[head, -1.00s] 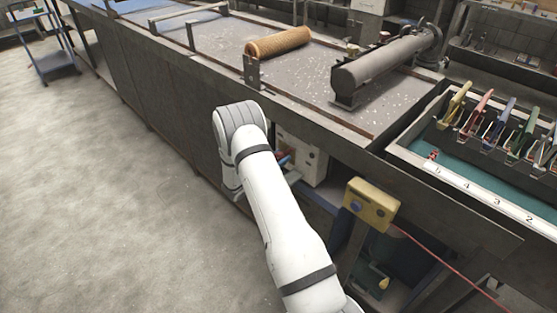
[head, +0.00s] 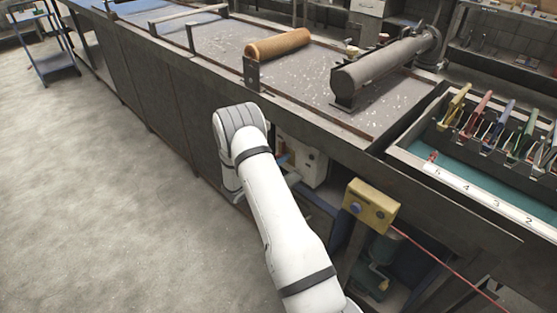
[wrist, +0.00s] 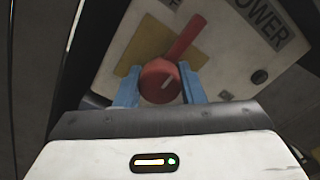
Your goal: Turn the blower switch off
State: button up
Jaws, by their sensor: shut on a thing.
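The blower switch is a red rotary knob with a long red lever (wrist: 186,38) pointing up and right in the wrist view. It sits over a yellow plate (wrist: 150,42) on a pale panel (wrist: 228,55), beside a label (wrist: 262,18) of which "OWER" is readable. My gripper (wrist: 160,88) has its blue fingers on either side of the knob's round front and is shut on it. In the head view the pale switch box (head: 308,166) is under the bench edge; my arm hides most of the gripper and the switch.
A yellow box with a blue button (head: 370,205) stands on a post right of my arm. The bench (head: 300,90) above carries a tan roll (head: 278,44) and a grey cylinder (head: 385,62). Coloured clamps stand in a tray (head: 440,176) at right.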

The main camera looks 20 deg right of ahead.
jog(key=shift+s+d, duration=0.1)
jog(key=shift+d, duration=0.05)
jog(key=o, duration=1)
jog(key=v, duration=0.7)
jog(key=shift+a, duration=0.4)
